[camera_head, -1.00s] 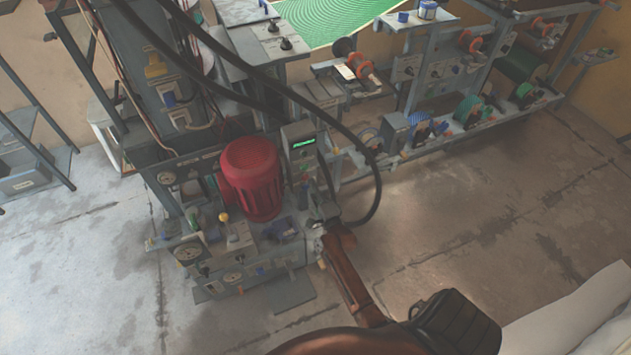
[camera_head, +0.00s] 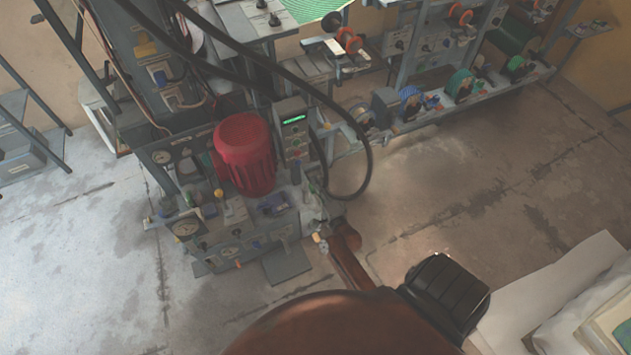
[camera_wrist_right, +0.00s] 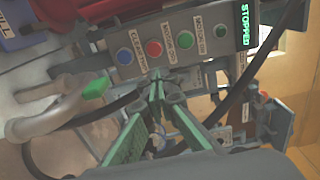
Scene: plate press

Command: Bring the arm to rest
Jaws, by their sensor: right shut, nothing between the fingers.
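My right arm, with its orange-brown links, reaches from the bottom of the head view to the machine's right side. Its gripper (camera_head: 317,222) is small and partly unclear there, low beside the grey control box (camera_head: 293,130). In the right wrist view, the green fingers (camera_wrist_right: 157,92) converge and are shut with nothing between them. Behind them is the control box (camera_wrist_right: 180,42) with blue, red and green buttons and a green display (camera_wrist_right: 245,25) reading "STOPPED". I cannot tell the exact gap between the fingertips and the box. My left gripper is not in view.
A red motor (camera_head: 244,155) stands left of the control box. Thick black hoses (camera_head: 368,165) loop close above my right gripper. Gauges and valves (camera_head: 185,228) line the machine's front. A rack with spools (camera_head: 465,85) stands behind.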

